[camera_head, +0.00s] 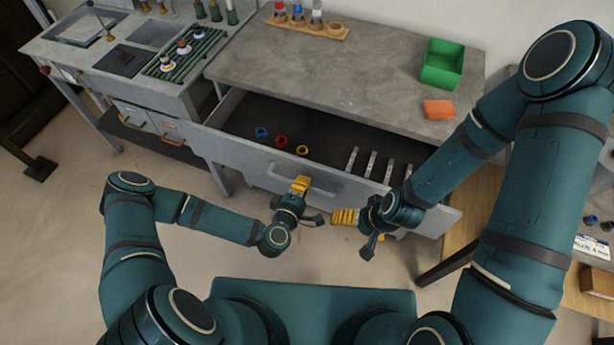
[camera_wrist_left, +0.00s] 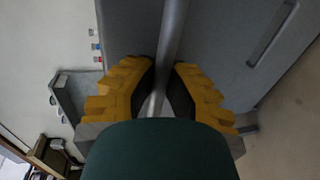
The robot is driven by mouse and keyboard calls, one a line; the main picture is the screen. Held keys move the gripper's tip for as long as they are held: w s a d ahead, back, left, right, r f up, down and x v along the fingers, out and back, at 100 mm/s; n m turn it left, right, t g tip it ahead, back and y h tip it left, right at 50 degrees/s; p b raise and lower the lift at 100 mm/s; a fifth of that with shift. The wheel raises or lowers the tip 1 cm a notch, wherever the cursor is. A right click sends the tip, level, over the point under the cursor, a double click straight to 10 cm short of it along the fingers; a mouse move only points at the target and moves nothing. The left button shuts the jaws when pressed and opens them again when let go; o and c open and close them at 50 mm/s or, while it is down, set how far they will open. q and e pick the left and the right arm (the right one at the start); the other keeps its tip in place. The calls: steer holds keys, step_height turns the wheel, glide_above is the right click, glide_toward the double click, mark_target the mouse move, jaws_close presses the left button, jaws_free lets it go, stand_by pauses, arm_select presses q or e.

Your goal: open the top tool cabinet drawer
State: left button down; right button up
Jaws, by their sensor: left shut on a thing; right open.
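The top drawer (camera_head: 248,163) of the grey tool cabinet stands pulled out toward me, with its inside showing. My left gripper (camera_head: 300,186) is at the bar handle (camera_head: 322,191) on the drawer front. In the left wrist view the yellow fingers of my left gripper (camera_wrist_left: 160,95) sit on both sides of the handle bar (camera_wrist_left: 172,40) and are shut on it. My right gripper (camera_head: 345,217) is open and empty, in front of the right part of the drawer front. It hides part of that front.
Blue, red and yellow rings (camera_head: 281,142) and several metal pieces (camera_head: 370,163) lie in the drawer. A green bin (camera_head: 441,64) and an orange block (camera_head: 438,110) sit on the grey cabinet top (camera_head: 330,70). A wooden table (camera_head: 470,200) stands at the right.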

arm_select(q)
steer(key=shift+f+v, duration=0.2)
steer(key=shift+v, duration=0.7)
steer(key=shift+f+v, duration=0.2)
steer(key=shift+v, duration=0.7)
steer(key=shift+f+v, duration=0.15)
steer(key=shift+v, duration=0.7)
steer(key=shift+s, duration=0.15)
steer(key=c, duration=1)
jaws_free()
steer(key=shift+a, duration=0.1)
step_height(320, 180, up, 10)
